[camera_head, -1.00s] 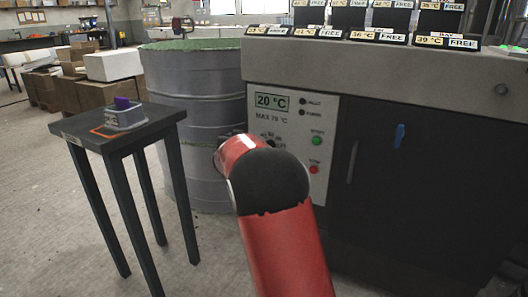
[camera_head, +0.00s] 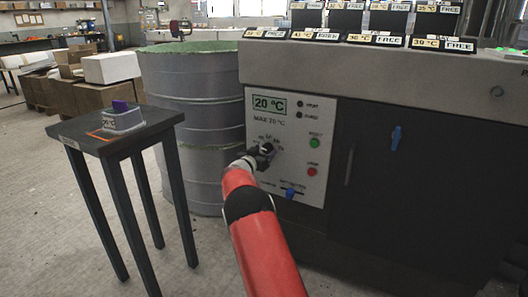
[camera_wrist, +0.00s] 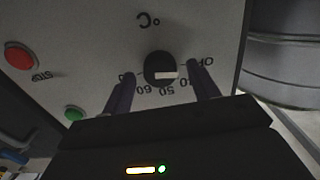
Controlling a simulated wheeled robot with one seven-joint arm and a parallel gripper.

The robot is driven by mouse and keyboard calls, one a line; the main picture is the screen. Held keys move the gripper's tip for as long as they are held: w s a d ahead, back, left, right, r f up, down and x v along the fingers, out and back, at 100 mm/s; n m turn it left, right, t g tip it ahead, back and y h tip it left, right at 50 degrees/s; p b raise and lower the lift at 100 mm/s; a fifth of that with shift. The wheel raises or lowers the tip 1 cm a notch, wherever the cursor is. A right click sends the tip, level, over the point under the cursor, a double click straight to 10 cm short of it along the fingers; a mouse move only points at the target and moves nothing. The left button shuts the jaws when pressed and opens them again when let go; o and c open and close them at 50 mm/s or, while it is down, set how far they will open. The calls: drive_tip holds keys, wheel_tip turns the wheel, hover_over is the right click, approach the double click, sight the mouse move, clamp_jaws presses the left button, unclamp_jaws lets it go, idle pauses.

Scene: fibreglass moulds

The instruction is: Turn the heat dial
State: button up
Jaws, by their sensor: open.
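The heat dial (camera_wrist: 160,68) is a round black knob with a white mark on a pale control panel. In the wrist view, which shows the panel upside down, the mark points right, toward the OFF lettering partly hidden by a finger. My gripper (camera_wrist: 160,70) is open, with one dark finger on each side of the dial; a gap shows on both sides, and I cannot tell how deep the fingers reach. In the head view my gripper (camera_head: 262,154) is at the panel and largely hides the dial. The display (camera_head: 270,103) reads 20 °C.
Floor in front is clear.

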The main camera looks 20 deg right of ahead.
drive_tip(key=shift+w+d, duration=0.15)
drive_tip(key=shift+w, duration=0.05)
drive_tip(key=c, duration=1)
